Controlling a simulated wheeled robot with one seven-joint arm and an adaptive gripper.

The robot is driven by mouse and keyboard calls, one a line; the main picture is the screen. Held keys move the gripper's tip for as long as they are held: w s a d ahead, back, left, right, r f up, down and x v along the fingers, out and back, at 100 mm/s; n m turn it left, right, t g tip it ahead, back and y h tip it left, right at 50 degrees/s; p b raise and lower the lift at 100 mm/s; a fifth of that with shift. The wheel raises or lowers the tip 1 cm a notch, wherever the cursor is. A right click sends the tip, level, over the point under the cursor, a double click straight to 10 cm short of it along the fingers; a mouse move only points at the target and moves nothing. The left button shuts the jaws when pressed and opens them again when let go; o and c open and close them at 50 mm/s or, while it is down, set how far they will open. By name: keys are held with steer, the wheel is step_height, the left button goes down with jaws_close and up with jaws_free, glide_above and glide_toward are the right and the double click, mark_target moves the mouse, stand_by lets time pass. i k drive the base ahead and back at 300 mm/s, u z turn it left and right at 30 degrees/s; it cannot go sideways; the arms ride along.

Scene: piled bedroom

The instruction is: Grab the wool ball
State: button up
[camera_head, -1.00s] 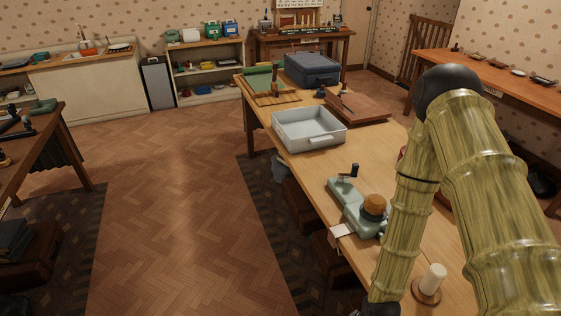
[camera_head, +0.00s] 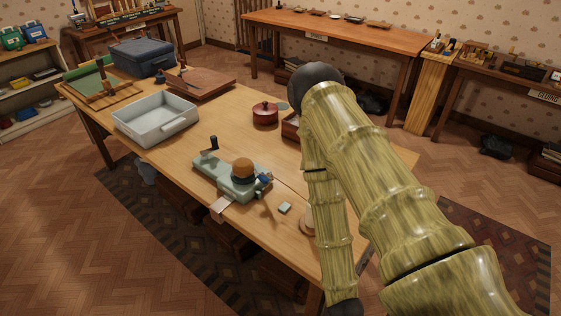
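An orange-brown rounded thing, which looks like the wool ball (camera_head: 243,167), sits on a pale green cranked device (camera_head: 220,178) near the front edge of the long wooden table (camera_head: 240,112). It stands upright on a dark ring, with a small blue part beside it. My arm comes from the lower right, bends above the table and hangs down to the right of the device, apart from it. Only a dark piece at the arm's lower end shows at the bottom edge; my gripper's fingers are out of the frame.
A grey tray (camera_head: 155,119), a blue case (camera_head: 143,58), a brown board (camera_head: 200,83) and a red lidded pot (camera_head: 265,113) stand on the table. My arm hides part of the table's right end.

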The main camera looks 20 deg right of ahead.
mark_target(243, 167)
steer(key=u, duration=1.65)
steer(key=k, duration=1.1)
steer(key=z, duration=0.65)
